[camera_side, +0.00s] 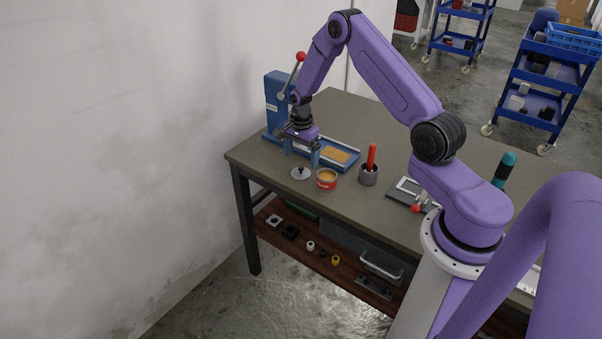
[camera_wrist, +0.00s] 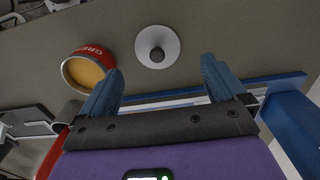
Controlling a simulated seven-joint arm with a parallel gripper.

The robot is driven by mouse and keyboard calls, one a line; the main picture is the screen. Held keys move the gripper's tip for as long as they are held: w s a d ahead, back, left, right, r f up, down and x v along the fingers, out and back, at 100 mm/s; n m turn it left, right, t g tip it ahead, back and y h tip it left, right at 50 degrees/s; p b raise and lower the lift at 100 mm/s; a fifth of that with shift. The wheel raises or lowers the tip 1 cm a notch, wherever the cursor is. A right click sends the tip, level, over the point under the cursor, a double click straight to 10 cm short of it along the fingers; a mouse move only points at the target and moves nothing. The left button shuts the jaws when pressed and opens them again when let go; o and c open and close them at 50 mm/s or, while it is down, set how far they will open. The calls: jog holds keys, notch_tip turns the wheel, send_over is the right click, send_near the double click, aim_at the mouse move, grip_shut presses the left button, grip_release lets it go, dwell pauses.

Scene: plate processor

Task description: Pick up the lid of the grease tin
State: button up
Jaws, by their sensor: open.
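The lid (camera_side: 300,173) is a pale round disc with a dark knob, lying on the table near its front left edge. It also shows in the wrist view (camera_wrist: 172,38), beyond my fingertips. The grease tin (camera_side: 327,180) is red, open and filled with yellow-orange grease, standing to the right of the lid; in the wrist view the tin (camera_wrist: 86,68) is left of the lid. My gripper (camera_side: 302,157) is open and empty above the table, with its blue fingers apart. In the wrist view its fingertips (camera_wrist: 162,70) are short of the lid and touch nothing visible.
A blue press (camera_side: 277,98) with a red-knobbed lever stands behind my gripper. A blue-railed tray (camera_side: 346,158) with an orange-brown plate lies beside it. A grey cup (camera_side: 368,176) holding a red-handled tool stands right of the tin. The table (camera_side: 400,133) is clear toward the back.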

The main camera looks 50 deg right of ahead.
aim_at(301, 167)
jog(key=shift+s+a+f, duration=0.1)
jog(key=shift+a+f, duration=0.05)
jog(key=shift+f, duration=1)
jog(key=shift+s+a+f, duration=0.1)
jog(key=shift+f, duration=1)
jog(key=c, duration=1.1)
